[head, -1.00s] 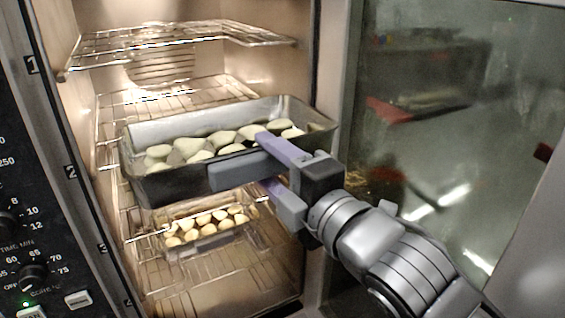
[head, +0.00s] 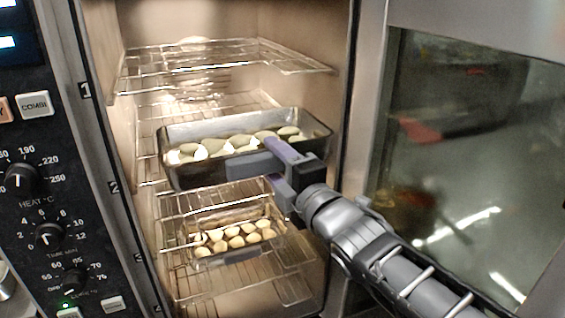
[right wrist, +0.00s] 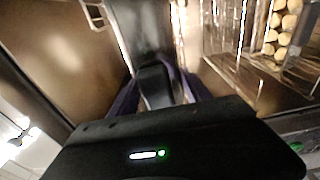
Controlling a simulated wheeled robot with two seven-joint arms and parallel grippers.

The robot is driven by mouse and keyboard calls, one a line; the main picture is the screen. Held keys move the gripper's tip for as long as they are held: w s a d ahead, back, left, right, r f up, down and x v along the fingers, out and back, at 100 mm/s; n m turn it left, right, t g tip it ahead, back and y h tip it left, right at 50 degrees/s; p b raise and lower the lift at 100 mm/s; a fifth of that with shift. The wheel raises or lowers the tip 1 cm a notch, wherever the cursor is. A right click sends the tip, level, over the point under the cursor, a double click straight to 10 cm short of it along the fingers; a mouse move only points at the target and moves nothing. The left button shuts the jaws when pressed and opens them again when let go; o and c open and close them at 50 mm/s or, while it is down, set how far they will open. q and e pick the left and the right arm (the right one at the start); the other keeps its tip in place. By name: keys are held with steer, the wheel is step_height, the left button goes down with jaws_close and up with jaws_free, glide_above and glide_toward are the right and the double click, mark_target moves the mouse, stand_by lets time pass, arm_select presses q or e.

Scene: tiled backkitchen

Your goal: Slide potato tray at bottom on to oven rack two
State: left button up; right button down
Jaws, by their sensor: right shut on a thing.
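A dark metal tray (head: 185,131) holding several potatoes (head: 235,145) is inside the oven, at about the height of the rack marked 2 (head: 150,183). The right wrist view shows the gripper fingers (right wrist: 155,92) closed around a part of the tray. Whether the tray's underside rests on the rack is hidden. My left gripper is not in view.
A second, smaller tray of potatoes (head: 236,238) sits on a lower rack. An empty wire rack (head: 220,62) is above. The control panel (head: 50,190) is at the left, and the open glass door (head: 470,150) at the right.

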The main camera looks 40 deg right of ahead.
steer(key=b, duration=0.1)
glide_toward(248, 125)
steer(key=shift+w+a+f, duration=0.1)
steer(key=shift+w+a, duration=0.35)
steer(key=shift+w, duration=0.25)
steer(key=p+x, duration=0.1)
steer(key=x, duration=0.3)
steer(key=p+x, duration=0.1)
steer(key=x, duration=0.2)
steer(key=d+p+x, duration=0.1)
steer(key=x, duration=0.3)
steer(key=shift+w+d, duration=0.2)
steer(key=shift+f+b, duration=1.85)
steer(key=shift+b, duration=0.95)
